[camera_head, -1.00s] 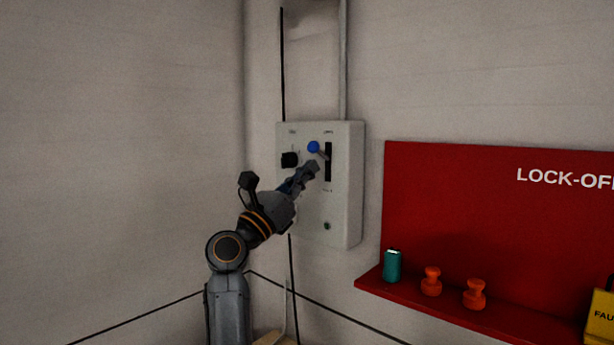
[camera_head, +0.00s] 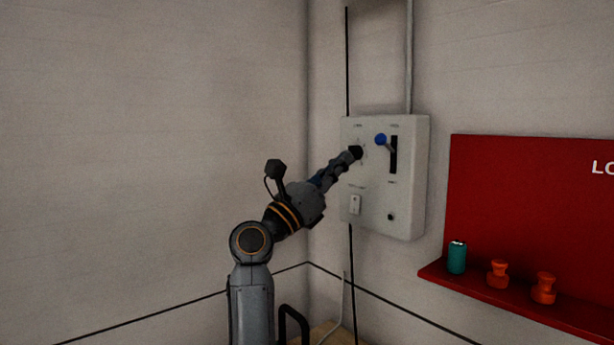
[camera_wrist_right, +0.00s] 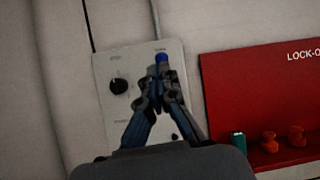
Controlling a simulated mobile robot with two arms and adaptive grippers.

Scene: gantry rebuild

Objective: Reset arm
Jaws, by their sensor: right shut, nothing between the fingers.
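The grey control box (camera_head: 407,215) hangs on the wall near the corner. Its lever has a blue ball (camera_head: 381,139) at the upper part of a dark vertical slot. My right gripper (camera_head: 350,157) is shut and empty; in the head view its tips overlap the black rotary knob (camera_head: 357,151). In the right wrist view the closed fingers (camera_wrist_right: 160,76) point up the box, just below the blue ball (camera_wrist_right: 162,58), and the black knob (camera_wrist_right: 118,86) shows clear to their left. I cannot tell whether the fingers touch anything. My left gripper is not in view.
A white rocker switch (camera_head: 355,204) and a small round dark lamp or button (camera_head: 391,216) sit low on the box. A red lock-off board (camera_head: 530,200) to the right carries a teal cylinder (camera_head: 457,258) and two orange knobs (camera_head: 498,273). The left wall is bare.

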